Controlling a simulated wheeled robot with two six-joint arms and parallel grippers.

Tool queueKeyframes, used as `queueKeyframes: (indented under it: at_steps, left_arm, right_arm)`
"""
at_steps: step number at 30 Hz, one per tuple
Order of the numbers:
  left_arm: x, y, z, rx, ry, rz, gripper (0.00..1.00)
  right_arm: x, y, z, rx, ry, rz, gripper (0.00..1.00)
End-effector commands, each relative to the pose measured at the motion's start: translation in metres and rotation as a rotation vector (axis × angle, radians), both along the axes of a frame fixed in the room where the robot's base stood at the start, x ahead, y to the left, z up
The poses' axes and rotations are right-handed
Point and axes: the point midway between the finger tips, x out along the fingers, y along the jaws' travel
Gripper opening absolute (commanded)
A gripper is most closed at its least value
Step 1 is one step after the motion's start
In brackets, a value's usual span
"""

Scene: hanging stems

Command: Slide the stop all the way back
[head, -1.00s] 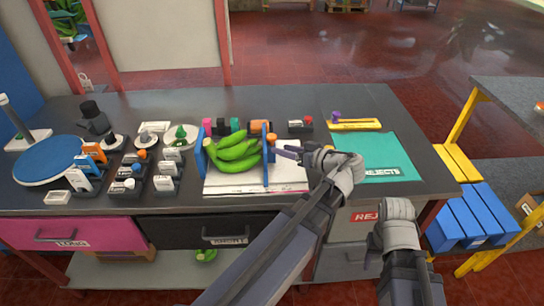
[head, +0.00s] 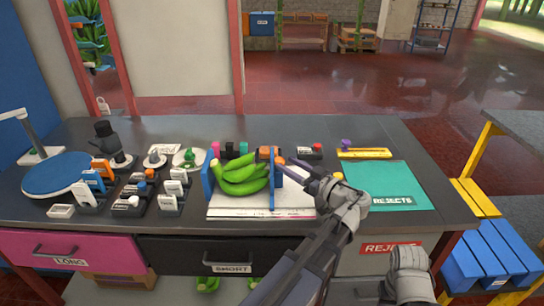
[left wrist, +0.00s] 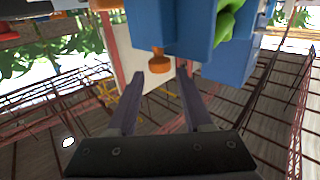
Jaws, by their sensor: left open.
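The stop is a blue upright plate (head: 273,192) on the right side of a green banana bunch (head: 240,176). It carries an orange knob (head: 280,161) on its right face. A second blue plate (head: 208,178) stands left of the bunch. My left gripper (head: 292,170) is open just right of the stop, pointing at it. In the left wrist view the orange knob (left wrist: 160,62) shows between the two fingertips, near the blue plate (left wrist: 226,62). Whether the fingers touch the knob cannot be told. Of my right arm only a grey part shows, at the lower right.
A white sheet (head: 225,212) lies under the bunch. Left stand several small labelled blocks and a blue round plate (head: 58,180). Behind the stop are coloured cylinders. Right are a teal REJECTS mat (head: 385,180) and a yellow tray (head: 364,153).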

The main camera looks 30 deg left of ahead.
Motion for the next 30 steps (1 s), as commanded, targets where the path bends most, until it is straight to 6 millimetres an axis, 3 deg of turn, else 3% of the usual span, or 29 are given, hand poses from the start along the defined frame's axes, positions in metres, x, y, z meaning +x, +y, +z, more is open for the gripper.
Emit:
queueKeyframes:
  at_steps: [15, 27, 30]
  left_arm:
    - [0.016, 0.066, 0.000, -0.001, 0.001, 0.002, 0.51]
    - [0.017, 0.073, 0.000, -0.001, 0.001, 0.001, 0.51]
    - [0.017, 0.073, 0.000, -0.001, 0.001, 0.001, 0.41]
  right_arm:
    - [0.000, 0.000, 0.000, 0.000, 0.000, 0.000, 0.50]
    - [0.000, 0.000, 0.000, 0.000, 0.000, 0.000, 0.50]
    - [0.000, 0.000, 0.000, 0.000, 0.000, 0.000, 0.50]
